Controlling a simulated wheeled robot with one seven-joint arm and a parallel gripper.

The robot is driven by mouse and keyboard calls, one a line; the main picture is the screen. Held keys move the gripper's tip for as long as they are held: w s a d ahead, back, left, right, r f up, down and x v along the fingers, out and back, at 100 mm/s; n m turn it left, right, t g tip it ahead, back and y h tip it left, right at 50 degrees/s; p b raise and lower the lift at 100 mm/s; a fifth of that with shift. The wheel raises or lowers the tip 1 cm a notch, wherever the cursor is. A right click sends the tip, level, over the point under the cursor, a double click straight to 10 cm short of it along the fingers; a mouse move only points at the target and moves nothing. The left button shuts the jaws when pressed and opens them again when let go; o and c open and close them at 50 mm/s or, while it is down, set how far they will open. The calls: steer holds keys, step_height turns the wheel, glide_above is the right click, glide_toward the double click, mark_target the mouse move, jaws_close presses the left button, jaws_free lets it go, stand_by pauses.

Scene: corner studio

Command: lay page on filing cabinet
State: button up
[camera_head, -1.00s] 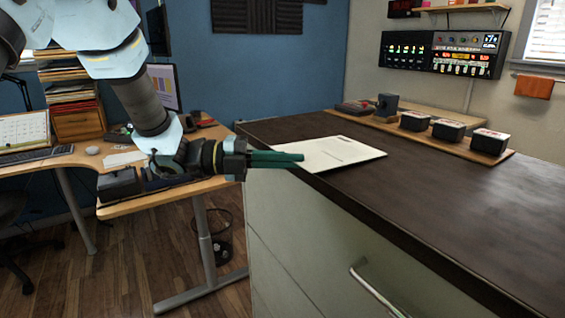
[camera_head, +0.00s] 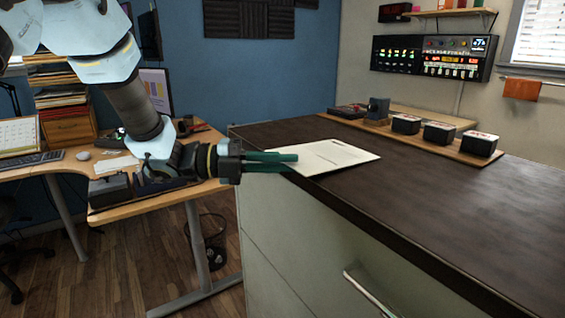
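The page (camera_head: 338,157) is a thin white sheet with faint print. It lies flat on the dark top of the filing cabinet (camera_head: 430,205), close to the left edge. My gripper (camera_head: 297,161) reaches in from the left at the page's left end. Its two green fingers are slightly apart, one above the other, with a narrow gap between them. The fingers hide part of the page's left side, so I cannot tell whether they touch it.
A wooden tray (camera_head: 462,154) with several dark boxes stands along the cabinet's back. The right part of the top is bare. A desk (camera_head: 150,199) stands at left, with a wire bin (camera_head: 213,232) on the floor beyond it.

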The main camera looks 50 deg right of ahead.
steer(key=shift+a+f, duration=0.1)
steer(key=shift+f, duration=0.3)
steer(key=b+v, duration=0.3)
steer(key=v, duration=0.7)
steer(key=shift+w+a+r, duration=0.15)
steer(key=shift+w+r, duration=0.2)
